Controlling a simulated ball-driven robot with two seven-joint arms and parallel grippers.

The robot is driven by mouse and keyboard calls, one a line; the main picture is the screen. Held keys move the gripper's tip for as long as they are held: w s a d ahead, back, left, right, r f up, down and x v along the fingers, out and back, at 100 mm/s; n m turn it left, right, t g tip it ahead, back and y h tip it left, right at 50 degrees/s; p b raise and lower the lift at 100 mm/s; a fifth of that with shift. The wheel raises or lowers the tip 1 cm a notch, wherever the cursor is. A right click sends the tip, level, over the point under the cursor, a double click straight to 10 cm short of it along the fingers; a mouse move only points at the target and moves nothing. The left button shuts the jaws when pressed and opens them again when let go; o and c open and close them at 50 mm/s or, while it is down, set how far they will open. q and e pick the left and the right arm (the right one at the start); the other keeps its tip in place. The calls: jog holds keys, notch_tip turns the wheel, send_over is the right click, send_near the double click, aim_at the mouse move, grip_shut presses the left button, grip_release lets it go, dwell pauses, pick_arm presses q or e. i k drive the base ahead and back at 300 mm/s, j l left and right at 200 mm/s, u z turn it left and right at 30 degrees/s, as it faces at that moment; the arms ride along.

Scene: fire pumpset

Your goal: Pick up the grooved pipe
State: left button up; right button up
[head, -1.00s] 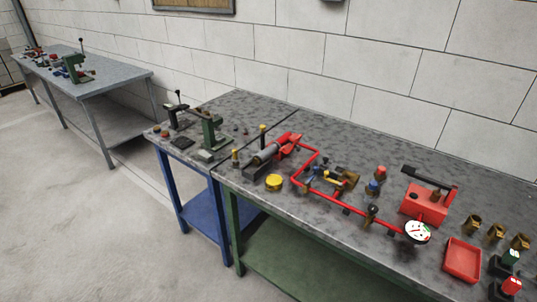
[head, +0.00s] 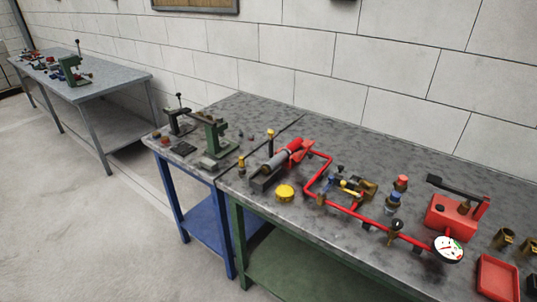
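On the green-legged bench (head: 300,220) a grey cylinder (head: 276,163) with a red part (head: 297,148) at its far end lies slanted by a dark block. It may be the grooved pipe, but its grooves are too small to tell. A bent red pipe run (head: 345,209) lies to its right, with valves and a round white gauge (head: 449,249) at its near end. Neither of my grippers shows in the head view.
A yellow round piece (head: 285,192) sits near the front edge. A red hand pump (head: 455,215), red tray (head: 498,277) and brass fittings (head: 503,238) are at right. A green press (head: 215,136) stands on the blue-legged bench. A grey bench (head: 90,85) stands far left, with open floor in front.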

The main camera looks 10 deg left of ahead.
aim_at(277, 160)
jog(key=i+j+z, duration=0.4)
jog(key=j, duration=0.2)
jog(key=i+j+z, duration=0.2)
jog(key=j, duration=0.15)
jog(key=i+j+z, duration=0.25)
jog(key=k+j, duration=0.1)
